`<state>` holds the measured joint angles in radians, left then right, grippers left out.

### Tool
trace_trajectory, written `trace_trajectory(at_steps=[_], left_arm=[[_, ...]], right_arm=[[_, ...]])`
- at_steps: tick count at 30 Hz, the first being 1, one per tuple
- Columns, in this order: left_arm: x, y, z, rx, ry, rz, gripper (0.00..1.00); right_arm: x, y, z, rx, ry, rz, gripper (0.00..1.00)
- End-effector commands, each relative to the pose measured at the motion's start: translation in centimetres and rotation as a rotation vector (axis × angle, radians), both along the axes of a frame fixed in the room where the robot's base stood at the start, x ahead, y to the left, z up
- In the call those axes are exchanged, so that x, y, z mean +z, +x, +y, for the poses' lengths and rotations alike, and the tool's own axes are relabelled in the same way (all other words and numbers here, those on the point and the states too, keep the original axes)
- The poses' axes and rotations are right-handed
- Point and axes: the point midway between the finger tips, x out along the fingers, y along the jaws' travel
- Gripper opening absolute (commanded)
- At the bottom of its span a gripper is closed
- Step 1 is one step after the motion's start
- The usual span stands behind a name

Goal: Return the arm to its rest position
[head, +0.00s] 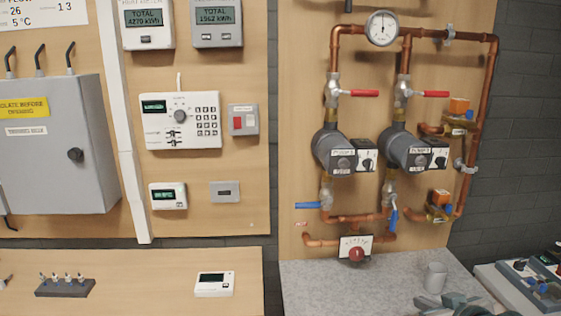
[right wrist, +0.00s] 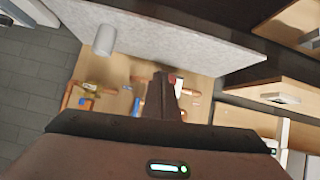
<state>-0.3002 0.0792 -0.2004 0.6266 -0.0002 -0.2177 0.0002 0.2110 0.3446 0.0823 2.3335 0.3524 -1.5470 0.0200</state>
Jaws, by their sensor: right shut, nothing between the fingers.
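My right gripper (head: 452,303) shows at the bottom edge of the head view, low in front of the grey counter, partly cut off by the frame. In the right wrist view its dark fingers (right wrist: 167,92) are together with nothing between them. A grey mug (head: 435,277) stands on the counter (head: 320,280), just beyond the gripper and apart from it. The mug also shows in the right wrist view (right wrist: 105,40). My left gripper is in neither view.
A board with copper pipes, two pumps (head: 342,152) and red-handled valves stands behind the counter. A grey cabinet (head: 50,145) and control panels are on the left. A wooden table (head: 140,280) holds a small white device (head: 214,284). Instruments (head: 540,285) lie at the right.

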Motion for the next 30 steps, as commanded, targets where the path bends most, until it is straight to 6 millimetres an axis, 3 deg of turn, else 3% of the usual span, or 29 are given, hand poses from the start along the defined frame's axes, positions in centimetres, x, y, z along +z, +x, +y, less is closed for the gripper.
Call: trace_trajectory(at_steps=[1,6,15,21,30], left_arm=[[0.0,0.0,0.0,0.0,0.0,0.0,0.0],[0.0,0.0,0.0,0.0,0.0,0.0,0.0],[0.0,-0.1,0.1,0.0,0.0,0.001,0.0],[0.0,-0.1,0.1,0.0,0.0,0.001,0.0],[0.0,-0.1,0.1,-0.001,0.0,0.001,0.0]], right_arm=[[-2.9,-1.7,0.8,0.002,-0.001,0.05,0.0],[-10.4,-7.3,3.0,0.003,-0.011,0.189,0.0],[-20.4,-19.5,6.7,0.0,-0.023,0.429,0.0],[-23.5,-25.9,8.3,-0.003,-0.026,0.538,0.0],[-25.7,-32.4,9.7,-0.007,-0.029,0.644,0.0]])
